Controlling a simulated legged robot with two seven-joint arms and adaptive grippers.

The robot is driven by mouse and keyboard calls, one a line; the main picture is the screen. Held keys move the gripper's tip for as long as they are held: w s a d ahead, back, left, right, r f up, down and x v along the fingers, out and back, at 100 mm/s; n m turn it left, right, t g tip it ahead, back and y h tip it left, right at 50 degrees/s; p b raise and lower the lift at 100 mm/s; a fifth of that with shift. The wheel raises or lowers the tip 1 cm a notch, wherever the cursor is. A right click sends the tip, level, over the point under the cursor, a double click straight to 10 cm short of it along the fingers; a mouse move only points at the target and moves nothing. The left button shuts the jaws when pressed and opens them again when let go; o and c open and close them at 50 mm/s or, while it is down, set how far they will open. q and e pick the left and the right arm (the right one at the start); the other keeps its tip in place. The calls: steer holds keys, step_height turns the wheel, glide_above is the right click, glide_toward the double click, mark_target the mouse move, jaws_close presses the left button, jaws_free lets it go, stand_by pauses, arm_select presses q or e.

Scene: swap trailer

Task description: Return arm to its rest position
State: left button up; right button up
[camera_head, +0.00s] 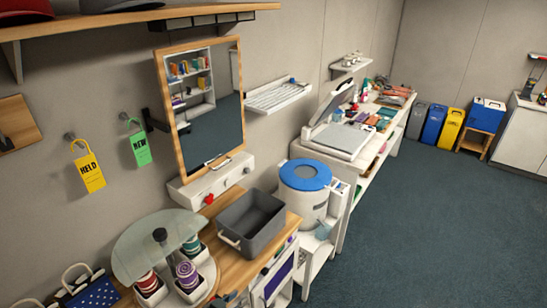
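I cannot clearly make out my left gripper. Small dark shapes at the bottom edge, by the wooden counter's front, are too small to tell as gripper or fittings. My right gripper does not show. No arm link stands out clearly over the scene. An empty grey bin (250,222) stands on the wooden counter (222,207). Left of it is a round stand with a clear disc (158,244) above white cups holding rolled striped items. A yellow HELD tag (89,172) and a green NEW tag (140,149) hang from wall pegs.
A wood-framed mirror (242,100) leans out above the counter. A white canister with a blue lid (306,176) stands right of the bin. A cluttered white bench (343,140) runs along the wall. The blue-green floor (430,230) at right is clear.

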arm_select(q)
steer(key=s+a+f+n+g+y, duration=0.25)
steer(key=s+f, duration=0.25)
steer(key=s, duration=0.4)
steer(key=s+a+f+n+g+y, duration=0.15)
steer(key=s+a+f, duration=0.25)
steer(key=s, duration=0.5)
steer(key=s+a+f+n+g+y, duration=0.1)
steer(key=s+a+f+g+y, duration=0.3)
steer(key=s, duration=0.5)
step_height(320, 180, down, 25)
steer(key=h, duration=0.1)
steer(key=s+a+f+m+g, duration=0.1)
steer(key=s+a+f, duration=0.1)
steer(key=s+f, duration=1.5)
steer(key=shift+s+a+f, duration=0.15)
steer(key=shift+s+f, duration=0.2)
steer(key=shift+s, duration=0.7)
